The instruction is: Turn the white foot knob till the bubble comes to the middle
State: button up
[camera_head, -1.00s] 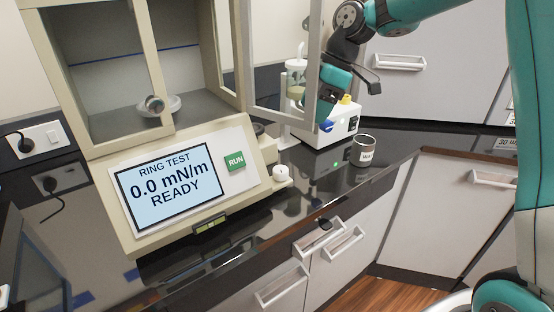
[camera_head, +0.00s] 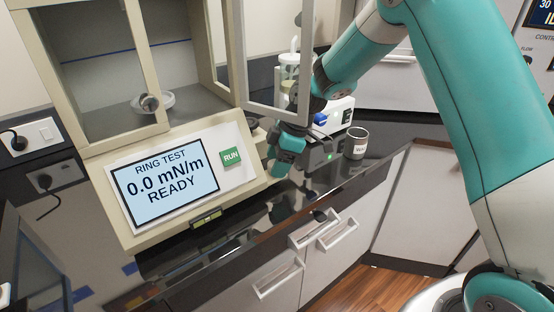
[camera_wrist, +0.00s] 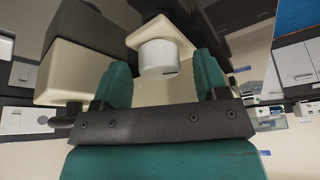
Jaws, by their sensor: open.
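The white foot knob (camera_wrist: 158,58) shows in the wrist view under the cream corner of the tester (camera_head: 218,203). My gripper (camera_wrist: 164,70) is open, with one teal finger on each side of the knob and a gap on both sides. I cannot tell how deep the knob sits between the fingers. In the head view my gripper (camera_head: 282,158) is at the tester's front right corner and hides the knob. The green bubble level (camera_head: 207,217) is on the tester's front edge below the screen; its bubble is too small to place.
The screen (camera_head: 165,184) reads "RING TEST 0.0 mN/m READY", beside a green RUN button (camera_head: 231,156). An open glass door (camera_head: 279,60) stands close to my arm. A labelled metal cup (camera_head: 356,143) and a white device (camera_head: 334,116) are to the right.

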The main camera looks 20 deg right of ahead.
jog(key=shift+a+f, duration=0.1)
jog(key=shift+f, duration=0.1)
jog(key=c, duration=0.9)
jog(key=shift+m+t+b, duration=0.3)
jog(key=shift+m, duration=0.4)
jog(key=o, duration=0.9)
jog(key=shift+r, duration=0.1)
